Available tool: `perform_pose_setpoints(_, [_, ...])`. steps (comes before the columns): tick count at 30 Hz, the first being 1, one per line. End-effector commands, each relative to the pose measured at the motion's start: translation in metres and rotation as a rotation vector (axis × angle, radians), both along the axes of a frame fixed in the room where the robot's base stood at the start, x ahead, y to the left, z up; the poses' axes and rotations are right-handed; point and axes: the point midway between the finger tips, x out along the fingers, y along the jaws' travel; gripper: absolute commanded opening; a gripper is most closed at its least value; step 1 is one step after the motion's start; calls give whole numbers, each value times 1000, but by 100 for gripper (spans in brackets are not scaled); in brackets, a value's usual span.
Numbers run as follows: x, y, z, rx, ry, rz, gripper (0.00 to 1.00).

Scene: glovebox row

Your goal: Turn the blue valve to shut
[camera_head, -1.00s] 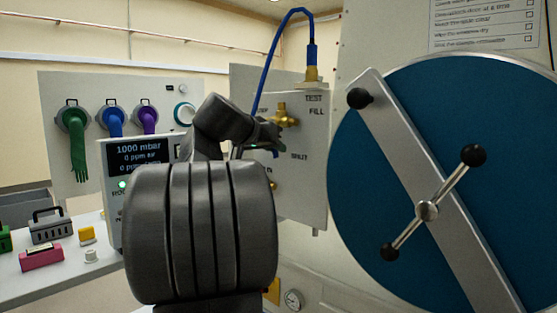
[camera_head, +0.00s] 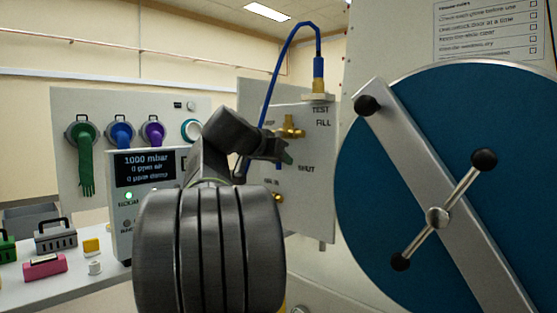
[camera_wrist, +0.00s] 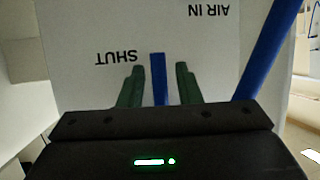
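The blue valve handle (camera_wrist: 159,78) shows in the wrist view as a short blue bar between the two green fingers of my gripper (camera_wrist: 160,86). A gap shows on both sides of the bar, so my gripper is open around it and not clamped. The SHUT label lies to the left of the handle in that view, upside down. In the head view my gripper (camera_head: 286,157) is at the pale valve panel (camera_head: 318,205), left of the SHUT label. My arm and gripper hide most of the blue valve there.
A brass fitting (camera_head: 291,131) sits just above my gripper. A blue hose (camera_head: 284,57) arches over the panel and also runs past the fingers in the wrist view (camera_wrist: 270,50). A large blue round door (camera_head: 400,180) with a crossbar and knobbed handle stands close on the right.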

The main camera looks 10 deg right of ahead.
Motion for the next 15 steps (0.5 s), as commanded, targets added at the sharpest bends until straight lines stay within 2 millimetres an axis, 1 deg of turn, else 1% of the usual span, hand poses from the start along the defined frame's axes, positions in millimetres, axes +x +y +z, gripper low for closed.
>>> perform_pose_setpoints(10, [-2, 2, 1, -1, 0, 1, 35])
perform_pose_setpoints(13, [-8, 7, 5, -1, -1, 2, 35])
perform_pose_setpoints(15, [-16, 14, 11, 0, -2, 3, 35])
